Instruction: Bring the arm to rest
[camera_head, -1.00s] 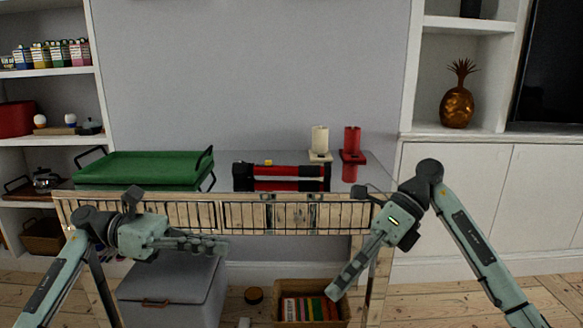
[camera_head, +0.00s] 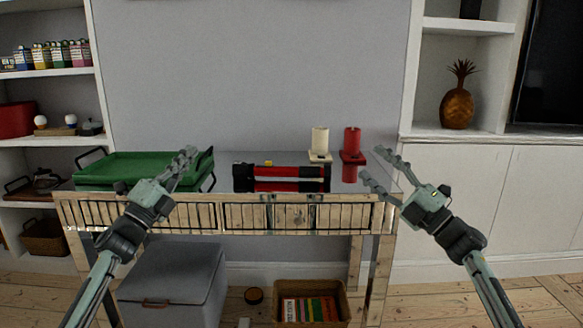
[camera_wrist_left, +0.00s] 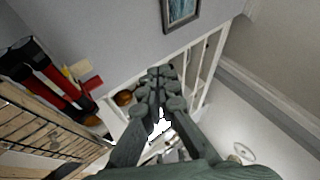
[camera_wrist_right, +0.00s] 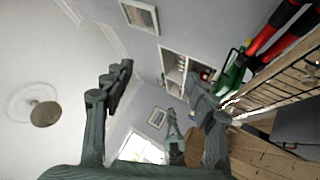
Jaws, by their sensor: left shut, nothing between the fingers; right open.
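My left gripper (camera_head: 187,157) points up and to the right in the head view, in front of the green tray. It is shut and empty; its closed fingers (camera_wrist_left: 155,88) fill the middle of the left wrist view. My right gripper (camera_head: 372,168) points up and to the left, in front of the right end of the table. It is open and empty; its spread fingers (camera_wrist_right: 150,90) show in the right wrist view. Both arms are raised, and the grippers are well apart.
Below are a grey box (camera_head: 170,280) and a book basket (camera_head: 338,292).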

